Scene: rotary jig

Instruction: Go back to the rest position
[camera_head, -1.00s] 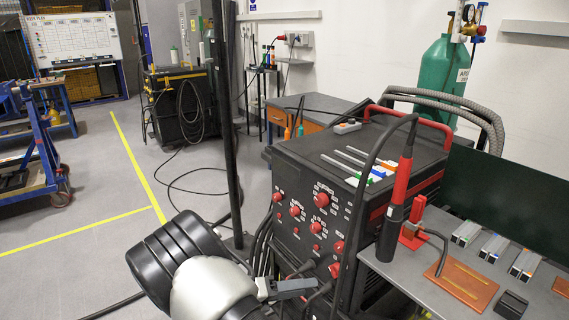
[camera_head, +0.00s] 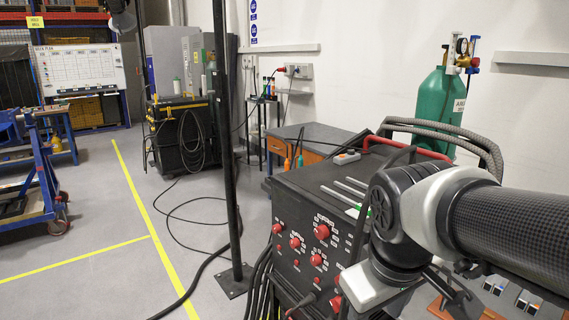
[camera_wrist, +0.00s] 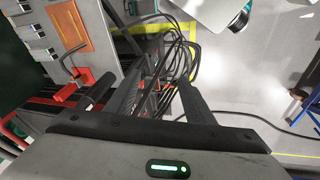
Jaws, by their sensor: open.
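My gripper (camera_wrist: 157,92) shows in the wrist view with its two dark fingers apart and nothing seen between them. Below it in that view are cables and the dark side of the machine; no contact shows. In the head view my arm reaches in from the right edge, over the worktable and in front of the black welding machine (camera_head: 298,235) with red knobs. The arm hides most of the table and the machine's right side. The gripper itself is largely hidden there.
The wrist view shows an orange plate (camera_wrist: 70,26), a red holder (camera_wrist: 76,86) and several small metal blocks on the grey table. A green gas cylinder (camera_head: 440,105) stands behind the machine. A black post (camera_head: 226,150) stands left of it. Floor at the left is open, with cables lying across.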

